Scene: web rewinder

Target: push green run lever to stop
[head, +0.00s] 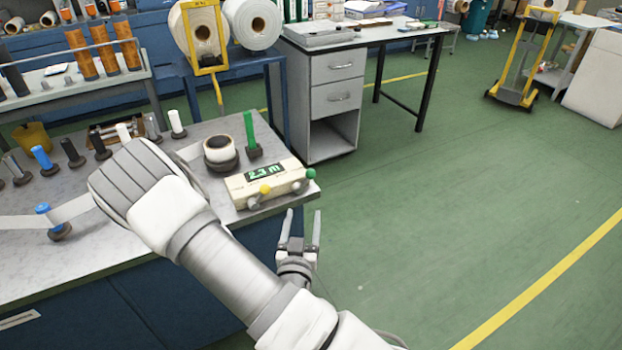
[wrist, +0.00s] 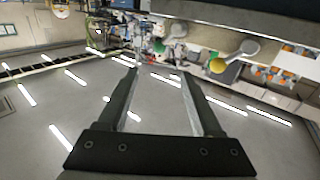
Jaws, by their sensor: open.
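The green run lever (head: 307,177) stands at the right end of a cream control box (head: 268,180) on the bench; its round green knob points toward me. A yellow-knobbed lever (head: 262,193) sits left of it on the same face. The box's display reads about 2.3 m. My gripper (head: 303,213) is open and empty, fingers pointing up, just below and in front of the green knob, apart from it in the picture.
A dark-based tape roll (head: 221,152) and a green post (head: 251,135) stand behind the box. White web runs around a blue roller (head: 45,212) at left. My arm crosses the bench front. The green floor (head: 450,210) at right is clear.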

